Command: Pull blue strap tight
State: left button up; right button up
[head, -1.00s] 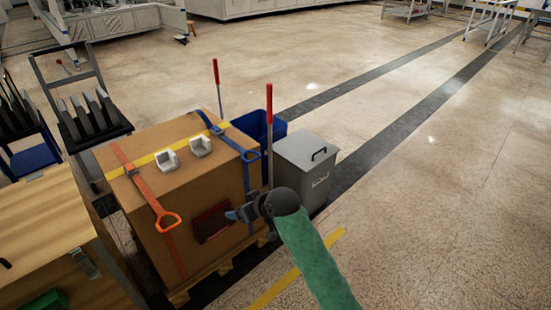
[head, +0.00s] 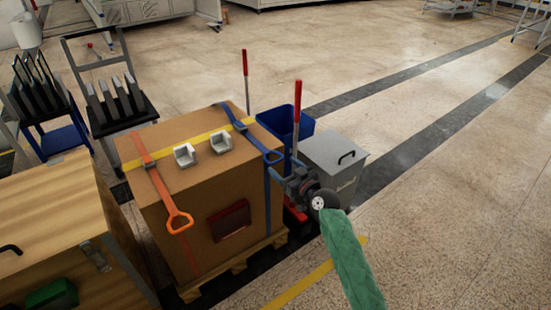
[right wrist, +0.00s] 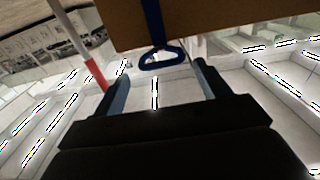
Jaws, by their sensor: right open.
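A blue strap (head: 236,118) runs over the top right part of a large cardboard box (head: 165,210). Its blue loop handle (head: 273,157) hangs at the box's right edge. My right gripper (head: 281,182) is just below and beside this handle, with its blue fingers open and nothing between them. In the right wrist view the handle (right wrist: 162,58) hangs ahead, lined up between the spread fingertips (right wrist: 160,75) and apparently apart from them. An orange strap (head: 150,165) with its own loop handle (head: 179,220) lies over the box's left part. My left gripper is out of view.
Red-topped poles (head: 297,105) stand behind and right of the box. A blue bin (head: 287,122) and a grey lidded bin (head: 337,160) stand close to my right arm. A wooden crate (head: 50,215) is at left. Open floor lies right.

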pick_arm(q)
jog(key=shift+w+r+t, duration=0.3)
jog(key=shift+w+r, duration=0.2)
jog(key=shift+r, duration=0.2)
pick_arm(e)
jog(key=shift+x, duration=3.15)
jog(key=shift+c, duration=0.2)
